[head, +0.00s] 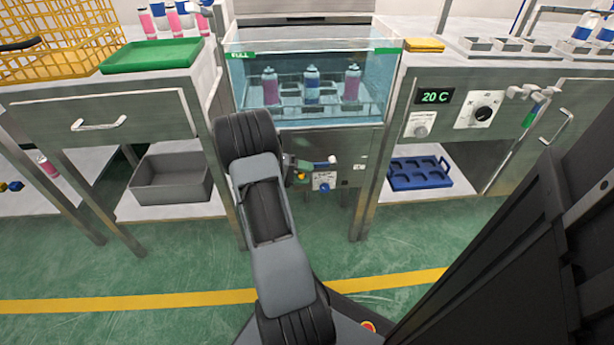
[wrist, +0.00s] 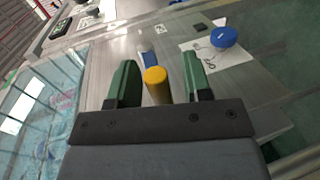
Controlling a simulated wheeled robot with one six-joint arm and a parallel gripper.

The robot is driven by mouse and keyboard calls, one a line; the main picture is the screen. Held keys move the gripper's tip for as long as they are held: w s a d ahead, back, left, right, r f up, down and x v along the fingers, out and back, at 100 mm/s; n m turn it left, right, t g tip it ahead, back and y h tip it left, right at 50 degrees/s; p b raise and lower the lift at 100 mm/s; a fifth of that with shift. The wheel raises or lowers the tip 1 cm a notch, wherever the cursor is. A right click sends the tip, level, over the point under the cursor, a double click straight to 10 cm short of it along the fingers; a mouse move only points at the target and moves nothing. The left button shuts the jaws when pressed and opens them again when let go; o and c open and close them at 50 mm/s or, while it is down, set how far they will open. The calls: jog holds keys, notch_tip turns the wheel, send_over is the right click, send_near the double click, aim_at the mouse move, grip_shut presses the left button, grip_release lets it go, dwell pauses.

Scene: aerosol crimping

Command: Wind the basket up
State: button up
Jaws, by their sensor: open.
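The glass water tank (head: 382,85) stands at the centre of the head view. In it, under water, the grey basket (head: 291,97) holds upright cans, two pink (head: 269,86) and one blue (head: 311,84). On the steel front below sits a crank with a yellow grip (head: 301,178) and a blue-and-white part (head: 325,163). My gripper (wrist: 160,78) is open at the crank. In the wrist view the yellow grip (wrist: 156,84) stands between its two green fingers, with a gap on each side. The head view partly hides the fingers.
A blue knob (head: 324,187) on a white plate is close beside the crank; it also shows in the wrist view (wrist: 223,37). A grey bin (head: 171,180) and a blue tray (head: 418,174) sit on lower shelves either side.

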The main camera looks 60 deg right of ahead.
jog(key=shift+s+d+f, duration=0.1)
jog(key=shift+s+d, duration=0.2)
jog(key=shift+s, duration=0.1)
jog(key=shift+c, duration=0.3)
grip_shut()
